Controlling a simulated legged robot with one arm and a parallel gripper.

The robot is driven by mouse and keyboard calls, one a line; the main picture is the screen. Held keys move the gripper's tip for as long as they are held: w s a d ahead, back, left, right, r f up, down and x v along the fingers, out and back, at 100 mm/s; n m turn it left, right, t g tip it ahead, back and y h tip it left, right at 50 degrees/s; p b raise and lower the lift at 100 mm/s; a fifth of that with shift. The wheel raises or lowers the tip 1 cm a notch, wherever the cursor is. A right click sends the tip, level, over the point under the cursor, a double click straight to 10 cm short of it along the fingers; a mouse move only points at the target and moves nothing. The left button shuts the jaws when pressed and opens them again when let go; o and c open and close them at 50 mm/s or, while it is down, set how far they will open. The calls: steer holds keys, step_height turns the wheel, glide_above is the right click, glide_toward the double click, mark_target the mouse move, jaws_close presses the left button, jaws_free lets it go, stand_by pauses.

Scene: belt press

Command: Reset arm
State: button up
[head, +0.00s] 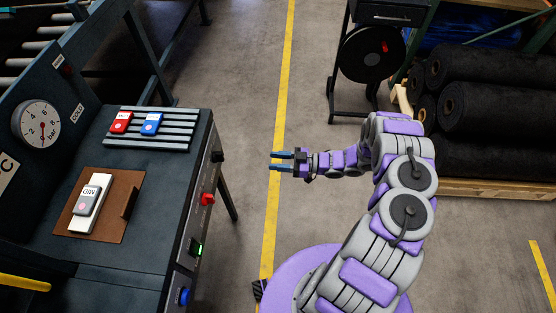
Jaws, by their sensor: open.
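My gripper (282,161) is in the middle of the head view, with its two blue fingers apart and nothing between them. It points left, toward the press bench, over the open floor. My purple and grey arm (400,185) comes up from the lower right and bends to the left at the top. The gripper is clear of the bench and touches nothing.
The press bench (170,165) stands at left with a gauge (41,126), a red block (121,122), a blue block (151,123) and a grey piece (88,200) on a brown board (118,220). Black rolls (490,110) lie at upper right. A yellow line (280,100) crosses clear floor.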

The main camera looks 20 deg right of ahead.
stand_by(0.4)
